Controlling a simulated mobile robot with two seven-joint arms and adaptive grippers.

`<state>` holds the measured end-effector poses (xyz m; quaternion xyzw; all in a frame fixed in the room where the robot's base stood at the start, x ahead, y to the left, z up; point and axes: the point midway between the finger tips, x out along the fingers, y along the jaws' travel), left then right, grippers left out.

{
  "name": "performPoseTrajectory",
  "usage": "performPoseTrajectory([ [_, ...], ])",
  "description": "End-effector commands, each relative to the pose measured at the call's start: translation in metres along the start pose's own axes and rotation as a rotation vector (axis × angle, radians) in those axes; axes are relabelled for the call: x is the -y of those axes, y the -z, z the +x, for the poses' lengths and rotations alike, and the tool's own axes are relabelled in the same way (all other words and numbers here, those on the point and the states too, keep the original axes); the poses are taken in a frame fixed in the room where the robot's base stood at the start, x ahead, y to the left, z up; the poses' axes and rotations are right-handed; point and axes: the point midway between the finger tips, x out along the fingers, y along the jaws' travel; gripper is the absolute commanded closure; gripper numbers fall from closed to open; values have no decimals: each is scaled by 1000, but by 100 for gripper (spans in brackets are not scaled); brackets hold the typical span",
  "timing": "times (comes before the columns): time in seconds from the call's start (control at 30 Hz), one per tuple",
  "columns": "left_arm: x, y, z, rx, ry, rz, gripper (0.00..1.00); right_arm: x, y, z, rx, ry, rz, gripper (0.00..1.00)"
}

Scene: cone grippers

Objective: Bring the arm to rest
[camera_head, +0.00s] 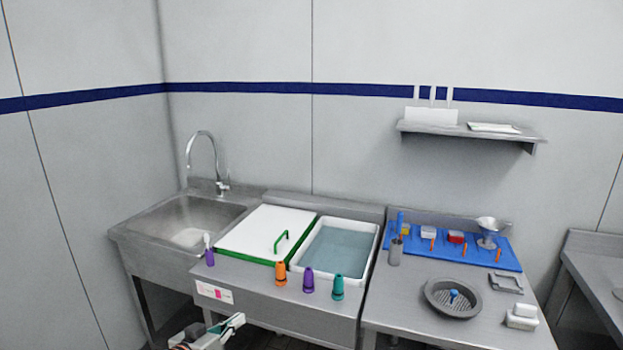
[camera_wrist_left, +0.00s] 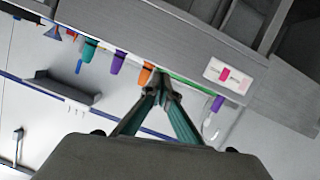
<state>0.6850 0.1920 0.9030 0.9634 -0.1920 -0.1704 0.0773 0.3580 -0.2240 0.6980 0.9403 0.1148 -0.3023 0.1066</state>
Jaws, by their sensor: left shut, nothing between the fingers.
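My left gripper (camera_head: 236,321) is low in the head view, in front of the steel counter and below its front edge. Its fingers are shut with nothing between them; in the left wrist view the teal-padded fingers (camera_wrist_left: 161,82) meet at their tips. The tips overlap the view near the orange cone (camera_wrist_left: 146,75), but the gripper is apart from it. My right gripper is not in view.
An orange cone (camera_head: 281,273), a purple cone (camera_head: 308,281) and a teal cone (camera_head: 338,287) stand along the counter's front edge. Another purple cone (camera_head: 210,257) stands left. Behind are a sink (camera_head: 165,222), a green-edged white board (camera_head: 250,232) and a water tray (camera_head: 374,240).

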Motion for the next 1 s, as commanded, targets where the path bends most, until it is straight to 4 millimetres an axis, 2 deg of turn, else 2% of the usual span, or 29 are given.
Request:
performPoseTrajectory([
  [0.03,-7,-31,-10,21,5,2,100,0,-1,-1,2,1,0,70],
  [0.2,-24,-114,-50,72,40,52,100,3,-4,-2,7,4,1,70],
  [0.37,-34,-185,-99,135,90,106,100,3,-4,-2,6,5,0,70],
  [0.5,-40,-240,-150,203,142,162,100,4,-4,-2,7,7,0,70],
  [0.6,-42,-271,-185,252,175,203,100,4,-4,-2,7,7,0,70],
  [0.73,-43,-296,-219,302,205,246,100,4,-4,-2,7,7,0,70],
  [0.83,-43,-306,-234,324,217,266,100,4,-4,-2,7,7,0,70],
  [1.0,-43,-308,-238,330,220,273,100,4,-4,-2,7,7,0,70],
])
